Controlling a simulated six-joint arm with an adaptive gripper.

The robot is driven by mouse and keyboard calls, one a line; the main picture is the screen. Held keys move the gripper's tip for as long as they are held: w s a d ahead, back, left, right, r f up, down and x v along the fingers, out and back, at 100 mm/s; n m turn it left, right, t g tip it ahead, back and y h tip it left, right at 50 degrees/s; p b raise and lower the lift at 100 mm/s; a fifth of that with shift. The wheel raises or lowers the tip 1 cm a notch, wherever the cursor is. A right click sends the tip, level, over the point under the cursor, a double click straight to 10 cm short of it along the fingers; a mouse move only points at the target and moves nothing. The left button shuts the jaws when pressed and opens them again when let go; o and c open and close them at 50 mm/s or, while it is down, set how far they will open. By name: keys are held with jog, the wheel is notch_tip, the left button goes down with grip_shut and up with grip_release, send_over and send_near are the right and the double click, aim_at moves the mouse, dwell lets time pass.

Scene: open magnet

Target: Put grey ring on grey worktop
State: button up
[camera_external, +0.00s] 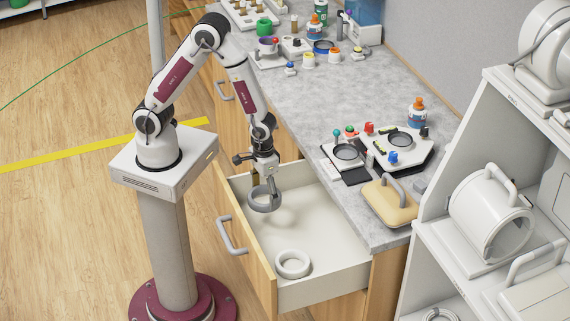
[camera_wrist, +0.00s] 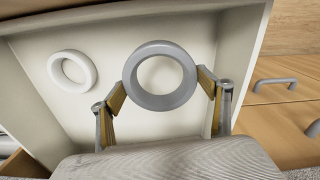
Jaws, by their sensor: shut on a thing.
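The grey ring (camera_external: 264,201) is held by my gripper (camera_external: 264,185) above the open drawer. In the wrist view the grey ring (camera_wrist: 160,75) sits between the two fingers of my gripper (camera_wrist: 163,88), which touch it on its left and right sides. The ring appears to hang clear of the drawer floor. The grey worktop (camera_external: 318,110) is a speckled counter beside and above the drawer, to its right in the external view.
A white ring (camera_external: 293,264) lies in the open drawer (camera_external: 330,245). On the worktop are a beige case (camera_external: 390,203), white trays with coloured parts (camera_external: 400,145) and a bottle (camera_external: 417,111). The worktop's middle is clear. A white shelf unit (camera_external: 490,200) stands at right.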

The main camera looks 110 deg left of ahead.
dwell(0.6)
jog(key=shift+w+f, duration=0.1)
jog(key=shift+f, duration=2.85)
jog(key=shift+f, duration=1.85)
jog(key=shift+f, duration=0.2)
jog(key=o, duration=1.4)
jog(key=shift+r, duration=0.1)
